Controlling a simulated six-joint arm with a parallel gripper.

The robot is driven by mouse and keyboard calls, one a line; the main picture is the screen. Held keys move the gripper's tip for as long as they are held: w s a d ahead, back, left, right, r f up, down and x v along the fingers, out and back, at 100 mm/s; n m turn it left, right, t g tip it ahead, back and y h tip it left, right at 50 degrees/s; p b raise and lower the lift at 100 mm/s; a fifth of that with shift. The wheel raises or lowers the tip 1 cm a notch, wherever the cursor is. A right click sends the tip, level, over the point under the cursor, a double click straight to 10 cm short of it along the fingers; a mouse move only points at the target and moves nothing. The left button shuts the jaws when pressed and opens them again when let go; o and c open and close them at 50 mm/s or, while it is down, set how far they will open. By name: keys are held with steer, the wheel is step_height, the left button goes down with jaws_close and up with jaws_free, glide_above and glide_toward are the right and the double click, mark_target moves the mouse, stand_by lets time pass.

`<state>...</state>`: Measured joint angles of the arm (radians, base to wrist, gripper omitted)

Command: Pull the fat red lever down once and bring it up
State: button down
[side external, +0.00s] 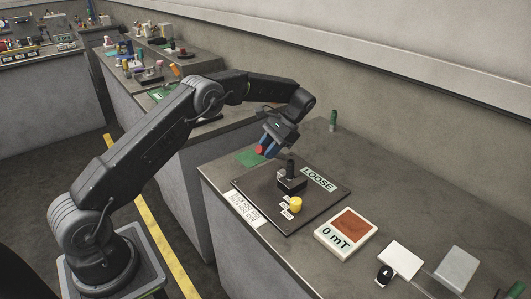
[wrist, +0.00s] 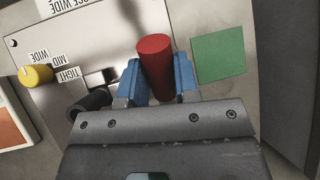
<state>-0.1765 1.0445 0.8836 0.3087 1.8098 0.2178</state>
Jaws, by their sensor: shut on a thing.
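My gripper (side external: 267,147) (wrist: 158,76) has its blue fingers on both sides of the fat red lever and is shut on it. The red lever (wrist: 155,55) is a thick, smooth cylinder in the wrist view, its lower part hidden by the gripper. In the side view only a small red part (side external: 260,149) shows at the fingers. I cannot see where the lever joins its mount.
A green square (wrist: 218,56) lies beside the lever. A 0 mT display box (side external: 346,234) stands at right.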

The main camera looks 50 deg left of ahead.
steer(key=shift+w+r+g, duration=0.2)
steer(key=shift+g, duration=0.2)
steer(key=shift+r, duration=0.1)
steer(key=c, duration=0.8)
jaws_free()
steer(key=shift+c, duration=0.2)
steer(key=shift+r, duration=0.55)
step_height(320, 180, up, 3)
steer(key=shift+r, duration=0.1)
steer(key=s+a+r, duration=0.6)
steer(key=s+a, duration=0.1)
steer(key=a, duration=0.1)
steer(key=shift+s+a+r, duration=0.3)
steer(key=shift+a+r, duration=0.05)
steer(key=shift+a, duration=0.05)
